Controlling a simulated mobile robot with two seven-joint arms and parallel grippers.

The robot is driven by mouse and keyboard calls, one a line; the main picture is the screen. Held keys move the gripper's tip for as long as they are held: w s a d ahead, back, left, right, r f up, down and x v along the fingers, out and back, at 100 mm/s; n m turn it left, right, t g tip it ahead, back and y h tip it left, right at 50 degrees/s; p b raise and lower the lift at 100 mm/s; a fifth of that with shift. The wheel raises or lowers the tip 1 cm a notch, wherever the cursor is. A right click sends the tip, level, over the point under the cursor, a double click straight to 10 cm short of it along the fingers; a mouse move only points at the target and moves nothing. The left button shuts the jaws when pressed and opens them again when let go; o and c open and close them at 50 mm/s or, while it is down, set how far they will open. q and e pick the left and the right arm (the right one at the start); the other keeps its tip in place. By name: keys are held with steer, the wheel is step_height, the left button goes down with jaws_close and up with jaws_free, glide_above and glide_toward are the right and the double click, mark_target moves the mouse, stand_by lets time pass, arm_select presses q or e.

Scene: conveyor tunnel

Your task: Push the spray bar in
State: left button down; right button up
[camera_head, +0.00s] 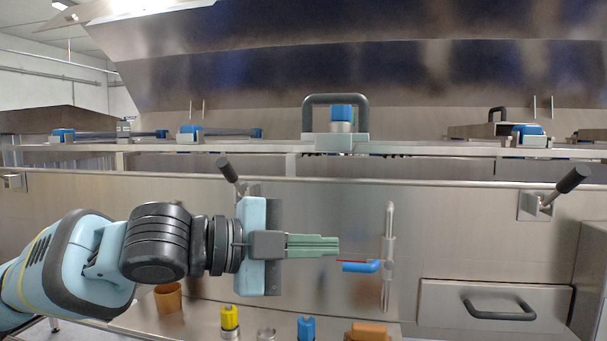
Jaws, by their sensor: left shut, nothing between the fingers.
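Blue-capped fittings sit along the steel ledge at the top of the machine. Two at the left, one (62,134) and another (190,132), have thin dark-blue bars running right from them. A third blue cap (342,113) stands in front of a black handle at the centre, and a fourth (529,131) is at the right. I cannot tell which of these is the spray bar. My left gripper (337,246) is shut and empty, pointing right in front of the steel front panel, well below the ledge. My right gripper is not in view.
A blue valve lever (361,266) on a vertical pipe (388,240) is close to my left fingertips. Black-gripped levers (228,169) (572,179) stick out from the panel. A drawer (495,312) is lower right. A yellow-capped bottle (230,318) and other small items stand below.

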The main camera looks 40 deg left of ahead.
arm_select(q)
steer(key=s+a+r+m+t+y, duration=0.2)
steer(key=s+r+y, duration=0.1)
steer(key=s+r, duration=1)
steer(key=shift+s+t, duration=0.4)
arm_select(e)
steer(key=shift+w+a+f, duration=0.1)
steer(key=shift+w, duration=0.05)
arm_select(q)
steer(key=shift+r, duration=0.1)
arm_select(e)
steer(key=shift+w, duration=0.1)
arm_select(q)
steer(key=p, duration=0.5)
glide_toward(328, 143)
steer(key=shift+w+d, duration=1.15)
steer(key=shift+d, duration=0.6)
steer(key=w+a+p, duration=0.1)
steer(key=p, duration=0.1)
steer(key=w+p, duration=0.2)
steer(key=shift+a+p, duration=0.4)
steer(key=shift+w+a, duration=0.15)
steer(key=shift+w, duration=0.1)
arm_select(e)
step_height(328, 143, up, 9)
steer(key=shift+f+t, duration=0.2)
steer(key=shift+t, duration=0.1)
